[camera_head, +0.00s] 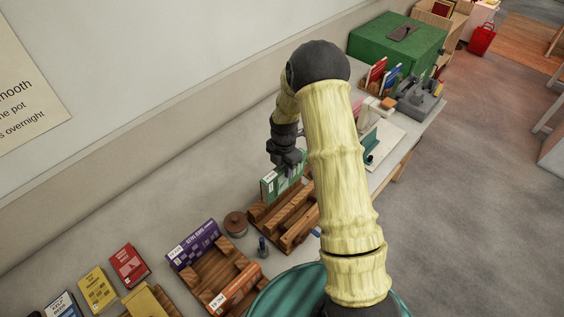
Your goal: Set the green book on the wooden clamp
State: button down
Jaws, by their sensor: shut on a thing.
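The green book (270,188) stands upright, tilted slightly in the picture, with white markings on its face. My gripper (284,163) is shut on its upper edge, and the fingers hide part of it. The wooden clamp (296,223), a brown block with parallel bars, lies just below and in front of the book. The book's lower edge meets the clamp's back side in the picture; I cannot tell whether it touches or hovers. My arm covers the clamp's right side.
A wooden rack (214,271) with a purple book (193,243) and an orange book (236,288) stands left. A brown round pot (236,223) and small dark bottle (263,247) sit between. The wall (150,70) runs behind. A green box (395,42) stands farther back.

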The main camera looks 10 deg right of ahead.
aim_at(284, 185)
jog(key=shift+s+d+r, duration=0.1)
jog(key=shift+f+b, duration=1.45)
jog(key=shift+f, duration=0.85)
jog(key=shift+f+b, duration=0.4)
jog(key=shift+f, duration=0.1)
jog(key=shift+f+b, duration=1)
jog(key=shift+f, duration=0.45)
jog(key=shift+f, duration=0.1)
jog(key=shift+f+b, duration=0.5)
jog(key=shift+f, duration=0.1)
